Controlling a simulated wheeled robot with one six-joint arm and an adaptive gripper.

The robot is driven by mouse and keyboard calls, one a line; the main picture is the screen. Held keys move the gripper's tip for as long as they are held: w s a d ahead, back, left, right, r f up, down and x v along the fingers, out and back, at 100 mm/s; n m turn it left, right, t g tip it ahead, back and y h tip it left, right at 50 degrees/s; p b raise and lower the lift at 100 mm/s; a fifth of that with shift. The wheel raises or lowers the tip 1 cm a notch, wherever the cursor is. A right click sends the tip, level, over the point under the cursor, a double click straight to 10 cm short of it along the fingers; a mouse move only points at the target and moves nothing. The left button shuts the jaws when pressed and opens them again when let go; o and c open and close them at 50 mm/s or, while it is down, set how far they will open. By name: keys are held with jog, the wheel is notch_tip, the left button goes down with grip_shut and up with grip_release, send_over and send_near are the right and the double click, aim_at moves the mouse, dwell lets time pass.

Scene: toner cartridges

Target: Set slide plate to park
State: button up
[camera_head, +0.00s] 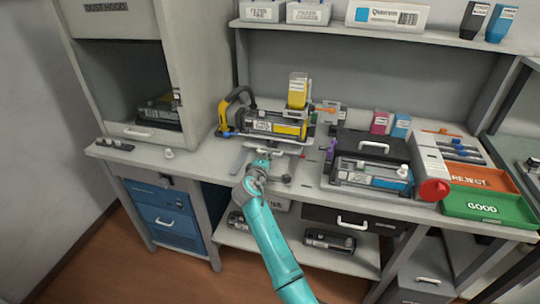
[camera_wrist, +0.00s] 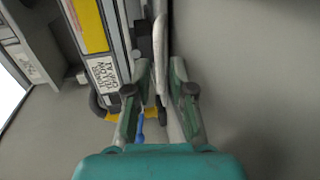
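A yellow-and-dark toner cartridge (camera_head: 262,123) lies in the station at the back middle of the bench. A pale flat plate (camera_head: 287,148), which looks like the slide plate, juts out in front of it. My gripper (camera_head: 264,160) is at the front edge of this plate. In the wrist view, my gripper (camera_wrist: 159,66) has its two green fingers apart, one on each side of a pale, narrow bar (camera_wrist: 160,40), perhaps the plate's handle. Gaps show between fingers and bar, so it does not look clamped. Any park marking is not readable.
The cartridge's labelled side (camera_wrist: 103,72) is close left of my fingers. A yellow bottle (camera_head: 297,92) stands upright behind. The bench's left front is mostly clear.

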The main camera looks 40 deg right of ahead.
aim_at(273, 143)
jog(key=shift+x, duration=1.65)
grip_shut()
jog(key=shift+s, duration=0.1)
